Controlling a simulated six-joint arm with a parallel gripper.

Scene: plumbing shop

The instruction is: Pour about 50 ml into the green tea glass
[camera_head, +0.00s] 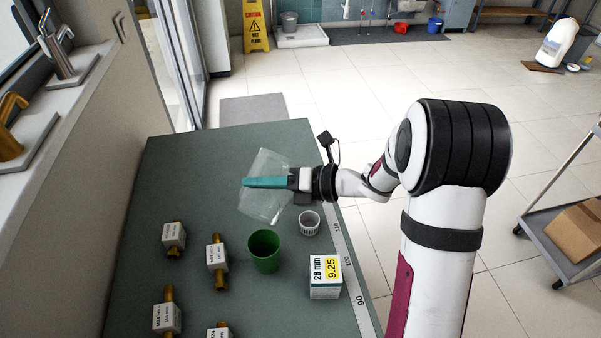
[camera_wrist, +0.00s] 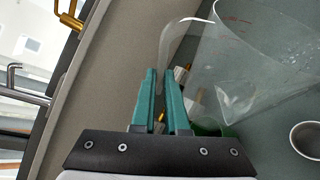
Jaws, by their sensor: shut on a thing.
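A clear, see-through jug (camera_head: 270,208) is held over the table in the teal fingers of my gripper (camera_head: 250,182). It looks tilted in the head view. In the wrist view the jug (camera_wrist: 245,70) is at the upper right, with its clear handle reaching towards my fingertips (camera_wrist: 163,75). I cannot make out a liquid level or a stream. The green tea glass (camera_head: 264,252) stands upright on the table, nearer the bottom of the head view than the jug and apart from it. In the wrist view only part of the green glass (camera_wrist: 211,130) shows beside my fingers.
A small pale cup (camera_head: 309,223) stands right of the green glass. A white box (camera_head: 325,278) marked 28 mm is below that cup, near the ruled right edge. Several labelled brass fittings (camera_head: 217,255) stand on the left. The table's (camera_head: 190,165) far left part is clear.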

